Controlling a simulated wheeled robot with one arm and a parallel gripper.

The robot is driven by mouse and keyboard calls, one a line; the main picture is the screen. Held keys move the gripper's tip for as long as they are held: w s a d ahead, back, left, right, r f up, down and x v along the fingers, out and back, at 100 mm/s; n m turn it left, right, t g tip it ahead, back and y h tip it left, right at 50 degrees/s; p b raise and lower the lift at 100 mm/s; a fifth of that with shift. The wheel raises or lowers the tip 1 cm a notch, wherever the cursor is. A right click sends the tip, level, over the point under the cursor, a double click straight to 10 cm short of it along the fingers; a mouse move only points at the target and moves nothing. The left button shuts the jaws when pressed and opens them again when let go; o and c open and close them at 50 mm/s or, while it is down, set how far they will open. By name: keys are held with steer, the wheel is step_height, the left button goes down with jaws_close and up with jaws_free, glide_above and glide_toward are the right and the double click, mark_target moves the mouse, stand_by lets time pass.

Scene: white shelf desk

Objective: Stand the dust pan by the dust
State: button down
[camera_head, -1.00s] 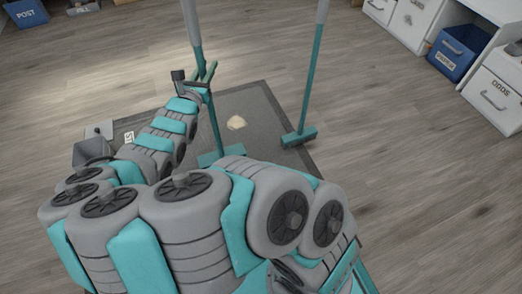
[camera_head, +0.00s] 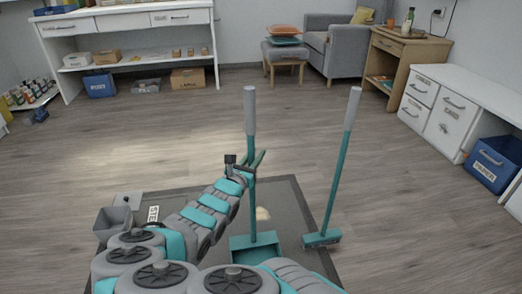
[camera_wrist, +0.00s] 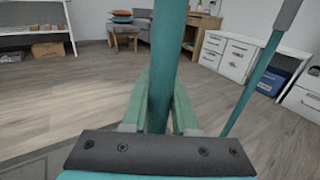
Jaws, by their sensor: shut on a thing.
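The teal dust pan (camera_head: 255,248) stands upright on its long handle with a grey grip, at the front of the dark mat. My gripper (camera_head: 256,163) is shut on the handle partway up; the teal handle (camera_wrist: 164,70) also passes between the fingers (camera_wrist: 158,108) in the wrist view. The dust (camera_head: 263,214) is a small pale heap on the mat, just beyond the pan and partly hidden behind it. A gap to the pan's edge is hard to judge. Whether the pan's base touches the mat cannot be told. My arm covers the mat's left front.
A teal broom (camera_head: 323,238) stands upright at the mat's right edge; its handle shows in the wrist view (camera_wrist: 250,85). A grey bin (camera_head: 113,222) stands left of my arm. White drawers (camera_head: 440,110) and a blue box (camera_head: 490,165) line the right side. Floor beyond the mat is clear.

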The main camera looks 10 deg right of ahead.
steer(key=w+d+f, duration=0.1)
steer(key=w+f, duration=0.1)
steer(key=w, duration=0.3)
steer(key=w+d+f, duration=0.2)
steer(key=w, duration=0.3)
steer(key=shift+d+f+b, duration=0.15)
steer(key=shift+d+b, duration=0.1)
steer(key=shift+b, duration=0.05)
steer(key=shift+f, duration=0.15)
steer(key=c, duration=0.7)
jaws_free()
steer(key=shift+s, duration=0.1)
steer(key=v, duration=1.2)
steer(key=shift+p, duration=0.3)
